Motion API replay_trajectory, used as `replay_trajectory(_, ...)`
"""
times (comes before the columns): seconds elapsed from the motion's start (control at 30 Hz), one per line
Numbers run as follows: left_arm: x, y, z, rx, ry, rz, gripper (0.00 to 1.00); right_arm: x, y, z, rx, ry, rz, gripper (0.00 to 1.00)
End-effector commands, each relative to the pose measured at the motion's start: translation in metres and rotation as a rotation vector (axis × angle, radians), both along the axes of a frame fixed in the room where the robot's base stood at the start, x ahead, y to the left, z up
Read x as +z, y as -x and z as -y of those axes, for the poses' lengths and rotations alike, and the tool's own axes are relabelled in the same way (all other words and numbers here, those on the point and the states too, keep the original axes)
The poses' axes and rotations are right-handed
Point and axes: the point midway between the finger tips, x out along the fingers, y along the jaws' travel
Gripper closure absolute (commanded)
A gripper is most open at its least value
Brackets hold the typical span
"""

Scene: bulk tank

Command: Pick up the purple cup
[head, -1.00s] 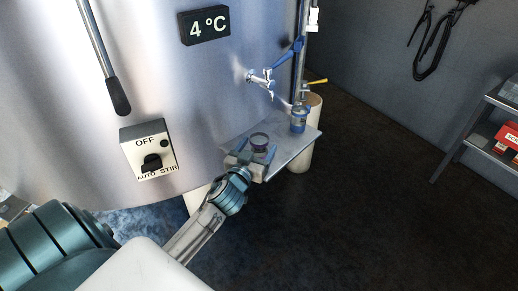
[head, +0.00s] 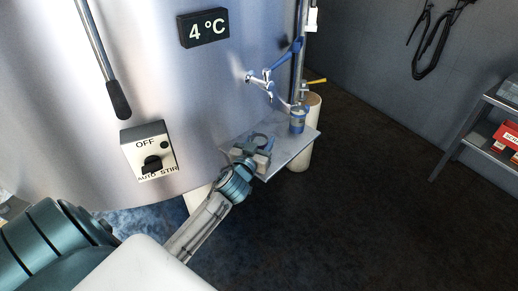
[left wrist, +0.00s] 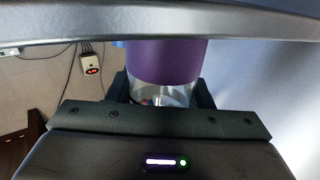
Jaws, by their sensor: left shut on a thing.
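The purple cup (left wrist: 165,62) is upright in the left wrist view, with a purple upper part and a clear lower part. My left gripper (left wrist: 162,92) is shut on it, with a dark finger on each side. In the head view the cup (head: 259,139) shows only as a small dark round rim, partly hidden by the left gripper (head: 257,148). Both are at the small metal shelf (head: 293,149) beside the tank. I cannot tell whether the cup's base touches the shelf. My right gripper is not in view.
The steel tank (head: 215,95) rises close behind the gripper. A tap (head: 262,84) juts out above the shelf. A blue-and-clear container (head: 297,119) stands at the shelf's back, by a vertical pipe. The dark floor at the right is open up to a rack (head: 470,125).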

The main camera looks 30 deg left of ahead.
Motion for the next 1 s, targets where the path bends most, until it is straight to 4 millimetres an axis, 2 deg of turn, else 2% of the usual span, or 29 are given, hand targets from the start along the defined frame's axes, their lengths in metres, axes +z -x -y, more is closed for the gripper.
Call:
replay_trajectory(0.23,0.007,0.0,0.0,0.0,0.0,0.002,0.75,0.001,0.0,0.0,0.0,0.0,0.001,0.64)
replay_trajectory(0.5,0.037,0.004,-0.001,-0.001,-0.003,0.001,0.75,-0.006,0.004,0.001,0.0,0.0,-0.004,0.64)
replay_trajectory(1.0,0.044,0.112,-0.023,-0.005,-0.009,-0.005,0.75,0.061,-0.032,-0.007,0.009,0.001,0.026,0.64)
